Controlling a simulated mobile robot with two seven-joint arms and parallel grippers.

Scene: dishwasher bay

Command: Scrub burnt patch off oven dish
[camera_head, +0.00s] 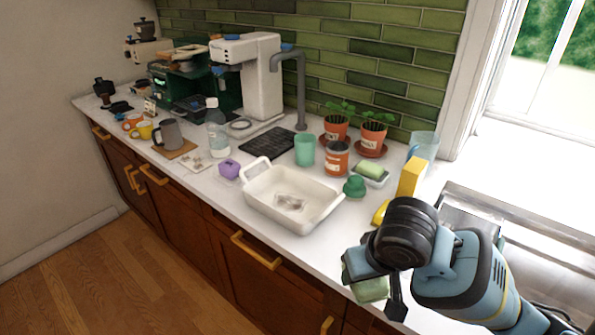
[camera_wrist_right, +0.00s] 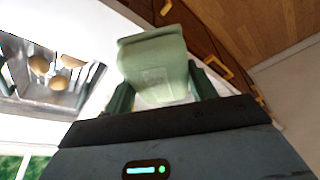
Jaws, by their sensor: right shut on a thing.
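The white oven dish (camera_head: 268,205) stands on the countertop near its front edge, with a grey-brown burnt patch (camera_head: 290,203) on its inside floor. My right gripper (camera_head: 365,275) is shut on a pale green block, which looks like a sponge (camera_head: 371,290), to the right of the dish and apart from it. The green sponge also shows between the fingers in the right wrist view (camera_wrist_right: 155,65). My left gripper is not in view.
A purple item (camera_head: 229,168), a green cup (camera_head: 305,149), a labelled tin (camera_head: 337,158) and a small green object (camera_head: 354,186) stand around the dish. Another green block (camera_head: 370,170) lies on a small tray. A metal basin (camera_wrist_right: 50,85) holds brown round items.

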